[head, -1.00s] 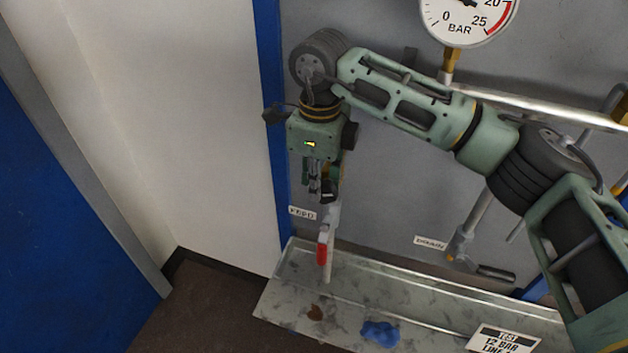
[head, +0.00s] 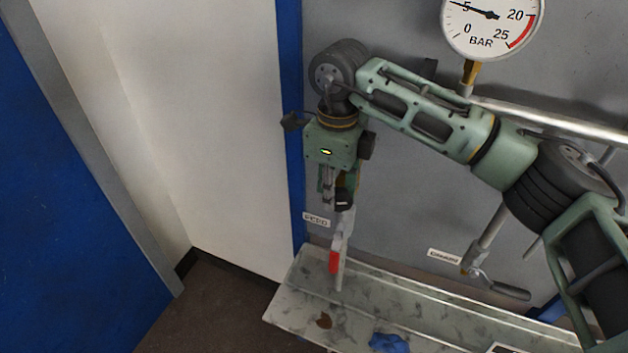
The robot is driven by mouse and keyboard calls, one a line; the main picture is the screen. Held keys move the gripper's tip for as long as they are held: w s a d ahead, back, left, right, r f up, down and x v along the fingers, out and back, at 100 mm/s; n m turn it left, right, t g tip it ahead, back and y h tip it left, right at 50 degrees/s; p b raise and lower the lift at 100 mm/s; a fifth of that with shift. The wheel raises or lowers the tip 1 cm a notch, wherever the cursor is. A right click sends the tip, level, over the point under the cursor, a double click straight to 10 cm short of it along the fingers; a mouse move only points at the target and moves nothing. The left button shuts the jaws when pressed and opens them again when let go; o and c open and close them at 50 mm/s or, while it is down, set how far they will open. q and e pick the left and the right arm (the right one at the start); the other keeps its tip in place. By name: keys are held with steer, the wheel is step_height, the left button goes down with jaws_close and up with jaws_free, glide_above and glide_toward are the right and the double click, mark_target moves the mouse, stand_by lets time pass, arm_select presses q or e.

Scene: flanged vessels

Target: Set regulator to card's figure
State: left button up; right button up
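The pressure gauge (head: 492,34) is at the top right, its top cut off; its needle points close to 5 BAR. The card (head: 505,348) barely shows at the bottom edge, its figure out of frame. A grey valve with a red-gripped lever (head: 334,262) hangs by a small label (head: 316,219) that seems to read FEED. My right gripper (head: 343,200) points down just above this valve, touching or very near it; its fingers are too small and overlapped to judge. A second lever valve (head: 472,262) sits by another label (head: 443,256). No regulator is clearly identifiable. My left gripper is out of view.
A grey metal tray (head: 420,305) runs below the valves, with a blue cloth (head: 388,343) and a brown stain on it. A pipe (head: 550,120) crosses behind my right arm.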

steer(key=shift+w+a+r, duration=0.2)
steer(key=shift+a+r, duration=0.15)
steer(key=shift+a, duration=0.3)
steer(key=w+a+r+p, duration=0.1)
steer(key=w+a, duration=0.1)
steer(key=a, duration=0.4)
steer(key=shift+a+p, duration=0.25)
steer(key=shift+p, duration=0.1)
steer(key=shift+r, duration=0.1)
step_height(320, 180, up, 12)
stand_by(0.6)
